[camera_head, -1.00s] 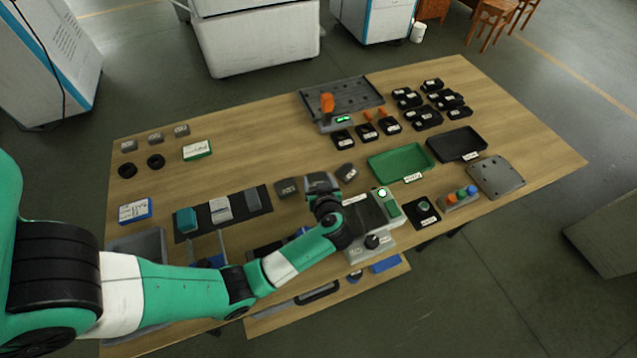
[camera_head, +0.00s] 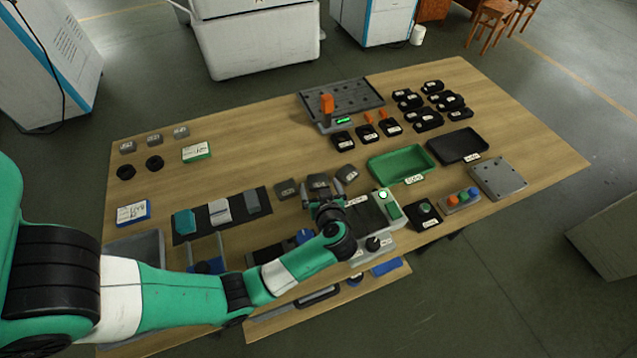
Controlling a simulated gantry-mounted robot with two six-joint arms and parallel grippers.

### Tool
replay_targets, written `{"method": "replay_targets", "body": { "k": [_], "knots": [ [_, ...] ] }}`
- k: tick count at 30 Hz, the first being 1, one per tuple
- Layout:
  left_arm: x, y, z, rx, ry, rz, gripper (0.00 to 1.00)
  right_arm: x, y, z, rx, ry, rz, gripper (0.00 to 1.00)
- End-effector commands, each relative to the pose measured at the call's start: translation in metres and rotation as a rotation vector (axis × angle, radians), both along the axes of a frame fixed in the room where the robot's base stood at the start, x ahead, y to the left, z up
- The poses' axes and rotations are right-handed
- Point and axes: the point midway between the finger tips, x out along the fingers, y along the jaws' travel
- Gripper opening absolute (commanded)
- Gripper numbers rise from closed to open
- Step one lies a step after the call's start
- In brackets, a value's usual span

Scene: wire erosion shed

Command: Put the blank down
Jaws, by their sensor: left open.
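Three grey labelled blanks lie in a row at the middle of the table: the left blank (camera_head: 287,188), the middle blank (camera_head: 318,182) and the right blank (camera_head: 347,173). My left gripper (camera_head: 322,204) is open and empty, just on the near side of the middle blank. The middle blank looks free of the jaws, though the gripper may hide its near edge. Three more grey blocks (camera_head: 155,140) stand at the far left of the table. My right gripper is not in view.
A grey device with a dark top (camera_head: 372,214) is right of my gripper. A dark mat (camera_head: 178,232) with several blocks lies left. A green tray (camera_head: 400,163) and a black tray (camera_head: 462,146) are at right. Bare wood lies beyond the blanks.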

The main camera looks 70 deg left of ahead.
Motion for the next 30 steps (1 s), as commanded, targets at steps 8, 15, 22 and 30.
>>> {"method": "replay_targets", "body": {
  "k": [8, 15, 22, 30],
  "knots": [
    [-0.009, -0.059, 0.048, 0.001, 0.000, -0.004, 1.00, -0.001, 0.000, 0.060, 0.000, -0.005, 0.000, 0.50],
    [-0.014, -0.079, 0.054, 0.001, -0.002, 0.000, 1.00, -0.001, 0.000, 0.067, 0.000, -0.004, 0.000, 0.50],
    [-0.014, -0.079, 0.053, 0.001, -0.001, 0.000, 1.00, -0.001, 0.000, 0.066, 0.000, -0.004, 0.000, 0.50],
    [0.010, -0.073, 0.086, 0.055, -0.157, -0.019, 1.00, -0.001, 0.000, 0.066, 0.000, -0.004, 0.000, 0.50]
  ]
}}
